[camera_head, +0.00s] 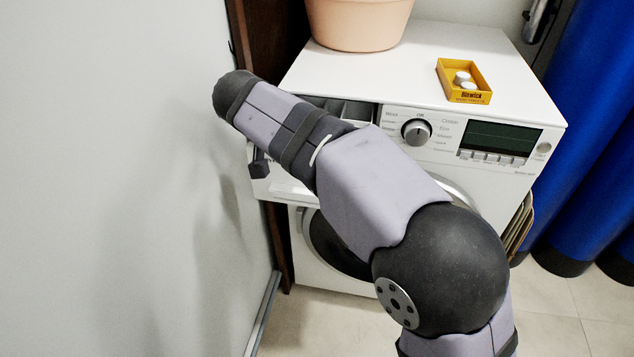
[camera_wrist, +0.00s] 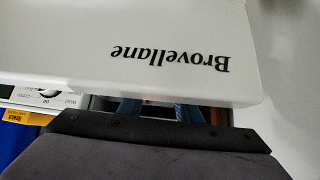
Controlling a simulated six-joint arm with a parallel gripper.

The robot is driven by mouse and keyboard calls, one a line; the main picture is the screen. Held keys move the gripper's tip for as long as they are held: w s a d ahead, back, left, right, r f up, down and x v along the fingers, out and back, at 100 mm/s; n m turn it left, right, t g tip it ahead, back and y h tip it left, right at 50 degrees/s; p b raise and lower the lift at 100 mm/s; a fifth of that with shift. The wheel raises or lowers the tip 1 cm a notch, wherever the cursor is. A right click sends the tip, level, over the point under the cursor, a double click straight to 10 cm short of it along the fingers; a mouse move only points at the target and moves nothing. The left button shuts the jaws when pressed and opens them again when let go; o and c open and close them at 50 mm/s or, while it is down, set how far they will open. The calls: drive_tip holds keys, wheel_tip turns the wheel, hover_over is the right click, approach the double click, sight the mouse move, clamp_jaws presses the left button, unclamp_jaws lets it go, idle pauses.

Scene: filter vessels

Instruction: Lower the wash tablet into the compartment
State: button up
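The open detergent drawer (camera_head: 355,112) shows at the top left of the washing machine in the head view, with dark compartments partly covered by my arm. Its white front, lettered "Brovellane", fills the upper wrist view (camera_wrist: 120,50). My gripper (camera_wrist: 157,110) shows there as two blue fingers set apart, close to the drawer front, which hides their tips. I cannot see whether a tablet is between them. In the head view my arm hides most of the gripper. Two white wash tablets (camera_head: 462,78) lie in a yellow box on the machine's top.
The yellow box (camera_head: 469,98) stands on the white washing machine (camera_head: 480,45), right of a peach tub (camera_head: 360,22). A pale wall (camera_head: 110,170) rises close on the left. Blue drapes (camera_head: 590,150) hang at the right. The control knob (camera_head: 416,131) is right of the drawer.

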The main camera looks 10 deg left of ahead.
drive_tip(key=p+v, duration=0.1)
drive_tip(key=v, duration=0.6)
drive_tip(key=shift+r, duration=0.25)
drive_tip(key=shift+s, duration=0.15)
